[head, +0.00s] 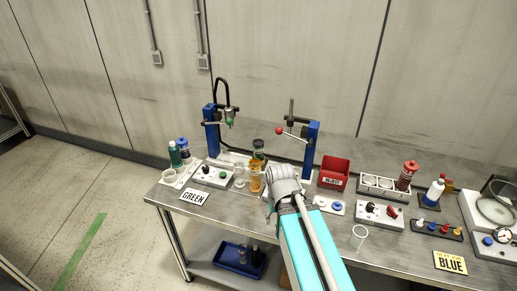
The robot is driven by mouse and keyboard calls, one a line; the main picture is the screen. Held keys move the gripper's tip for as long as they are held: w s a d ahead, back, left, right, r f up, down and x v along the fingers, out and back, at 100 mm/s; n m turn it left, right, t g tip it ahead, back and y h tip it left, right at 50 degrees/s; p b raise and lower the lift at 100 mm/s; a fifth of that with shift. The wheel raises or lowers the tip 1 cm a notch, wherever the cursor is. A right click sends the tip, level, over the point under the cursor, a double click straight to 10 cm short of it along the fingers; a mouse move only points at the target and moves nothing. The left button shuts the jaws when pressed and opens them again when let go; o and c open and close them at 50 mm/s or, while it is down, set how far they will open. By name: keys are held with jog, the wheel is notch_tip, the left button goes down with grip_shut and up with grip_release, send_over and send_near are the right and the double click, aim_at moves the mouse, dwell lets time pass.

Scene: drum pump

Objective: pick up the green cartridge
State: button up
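A green cylinder with a dark top (175,156) stands at the left end of the table, and it looks like the green cartridge. A blue-topped one (183,148) stands beside it on a white holder (180,177). My gripper (271,203) is over the middle of the table, well to the right of the green cylinder. Next to my gripper, on its left, is an amber container (255,180). A dark-capped, greenish container (258,150) stands behind it. My gripper's fingers are small and partly hidden by its own body, so I cannot tell whether they are open or hold anything.
Blue posts (211,133) with a hose and levers rise behind my gripper. A GREEN sign (193,196) lies at the front left, near a switch box (214,178). A red bin (334,172), a clear cup (359,235) and more boxes crowd the right.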

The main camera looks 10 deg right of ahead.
notch_tip(320, 180, up, 7)
jog(key=p, duration=0.5)
jog(key=shift+c, duration=1.2)
jog(key=shift+a, duration=0.1)
